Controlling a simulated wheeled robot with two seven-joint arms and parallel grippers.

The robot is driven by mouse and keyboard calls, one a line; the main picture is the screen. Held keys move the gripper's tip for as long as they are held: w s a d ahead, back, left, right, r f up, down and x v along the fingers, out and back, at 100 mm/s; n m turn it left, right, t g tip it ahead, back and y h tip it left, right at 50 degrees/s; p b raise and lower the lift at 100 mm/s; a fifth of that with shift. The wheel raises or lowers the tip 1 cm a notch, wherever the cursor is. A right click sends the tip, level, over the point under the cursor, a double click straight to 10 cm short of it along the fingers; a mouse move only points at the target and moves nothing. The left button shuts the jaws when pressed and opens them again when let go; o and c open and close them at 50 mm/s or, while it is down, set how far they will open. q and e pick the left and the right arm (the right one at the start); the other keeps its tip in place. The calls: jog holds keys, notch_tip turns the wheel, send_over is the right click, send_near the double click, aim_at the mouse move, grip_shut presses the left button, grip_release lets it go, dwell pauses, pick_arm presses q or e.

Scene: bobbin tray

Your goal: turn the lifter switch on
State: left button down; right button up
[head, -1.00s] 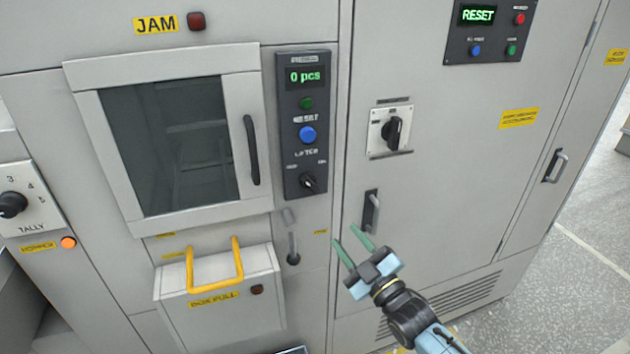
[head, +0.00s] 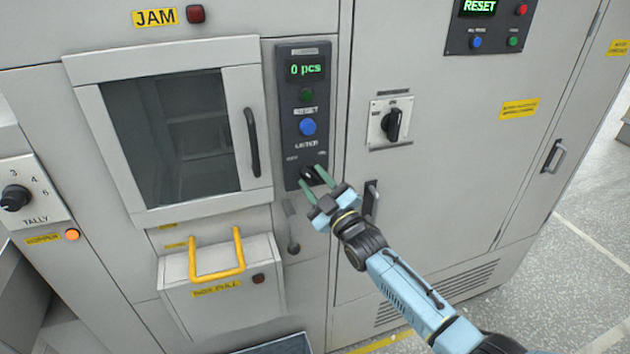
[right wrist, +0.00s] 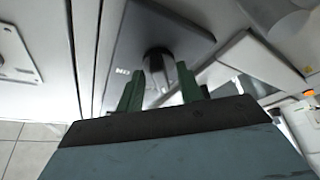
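The lifter switch is a small black rotary knob (head: 306,173) at the bottom of the dark control panel (head: 290,110), under the LIFTER label. In the right wrist view the knob (right wrist: 158,65) stands out from its plate, just ahead of my fingers. My right gripper (head: 313,179) is open at the switch, with its two green fingers spread. In the right wrist view the gripper (right wrist: 161,88) has one finger on each side of the knob's line. I cannot tell if they touch it. The fingers partly cover the knob in the head view, and its setting is unclear. My left gripper is not in view.
Above the switch are a blue button (head: 307,127) and a display reading 0 pcs (head: 305,69). A larger rotary switch (head: 392,124) is to the right. A windowed door with a black handle (head: 252,142) is to the left. A yellow handle (head: 217,275) sits lower left.

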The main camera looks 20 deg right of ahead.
grip_shut()
dwell(0.3)
jog(key=m+h+b, duration=0.1)
jog(key=m, duration=0.1)
jog(key=m+t+h, duration=0.1)
jog(key=m, duration=0.2)
jog(key=shift+a+f+b, duration=0.15)
jog(key=shift+a+b, duration=0.05)
jog(key=shift+b, duration=0.2)
jog(key=m+h, duration=0.1)
jog(key=m, duration=0.1)
jog(key=m+t+h, duration=0.1)
jog(key=m, duration=0.2)
jog(key=shift+a+h+b, duration=0.1)
jog(key=shift+h+b, duration=0.2)
jog(key=shift+b, duration=0.1)
jog(key=m+h, duration=0.1)
jog(key=m, duration=0.2)
jog(key=m+h, duration=0.2)
jog(key=shift+a+m, duration=0.1)
jog(key=shift+m, duration=0.3)
jog(key=m+h, duration=0.1)
jog(key=m, duration=0.2)
jog(key=m+g+h+p, duration=0.1)
jog(key=m+h, duration=0.1)
jog(key=m, duration=0.1)
jog(key=shift+a+m+g, duration=0.15)
jog(key=shift+m+g, duration=0.15)
jog(key=shift+m, duration=0.4)
